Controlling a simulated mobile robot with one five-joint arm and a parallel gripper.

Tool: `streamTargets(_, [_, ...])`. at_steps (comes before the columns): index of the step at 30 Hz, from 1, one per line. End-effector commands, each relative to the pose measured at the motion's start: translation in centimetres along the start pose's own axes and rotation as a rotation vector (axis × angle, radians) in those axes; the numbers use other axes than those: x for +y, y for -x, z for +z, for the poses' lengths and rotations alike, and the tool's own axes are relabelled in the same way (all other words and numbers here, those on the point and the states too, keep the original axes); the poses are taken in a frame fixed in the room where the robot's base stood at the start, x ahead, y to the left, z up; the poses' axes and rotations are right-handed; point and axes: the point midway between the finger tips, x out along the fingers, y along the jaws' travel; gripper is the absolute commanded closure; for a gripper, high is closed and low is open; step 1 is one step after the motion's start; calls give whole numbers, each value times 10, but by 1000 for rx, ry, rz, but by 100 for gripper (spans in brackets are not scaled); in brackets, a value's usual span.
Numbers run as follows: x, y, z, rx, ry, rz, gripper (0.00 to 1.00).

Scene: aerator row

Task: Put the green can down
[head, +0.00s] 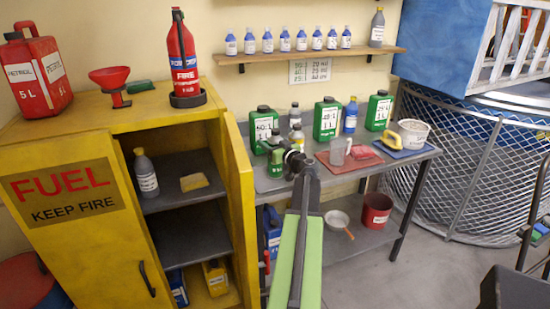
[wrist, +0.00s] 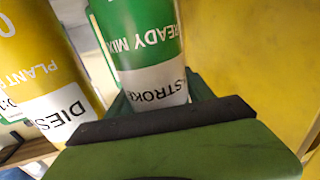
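A small green can (head: 277,163) is at the left end of the grey workbench (head: 268,184), beside my gripper (head: 294,158). In the wrist view the green can (wrist: 150,45), with white lettering reading "READY MIX" and a white lower band, sits between the gripper's fingers (wrist: 160,110). A black-edged pad covers its near end. The gripper looks shut on it. Whether the can touches the bench top is hidden.
Larger green canisters (head: 263,125) (head: 327,119) stand behind on the bench. A red tray (head: 350,162) and jug (head: 338,150) are to the right. The yellow cabinet door (head: 238,190) is close on the left. A yellow container labelled "DIES" (wrist: 45,60) stands near in the wrist view.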

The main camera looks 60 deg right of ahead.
Motion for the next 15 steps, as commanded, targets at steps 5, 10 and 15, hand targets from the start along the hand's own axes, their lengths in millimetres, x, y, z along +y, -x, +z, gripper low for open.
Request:
streamTargets(5, [0,0,0,0,0,0,64])
streamTargets(10, [0,0,0,0,0,-1,87])
streamTargets(15, [-1,0,0,0,0,-1,100])
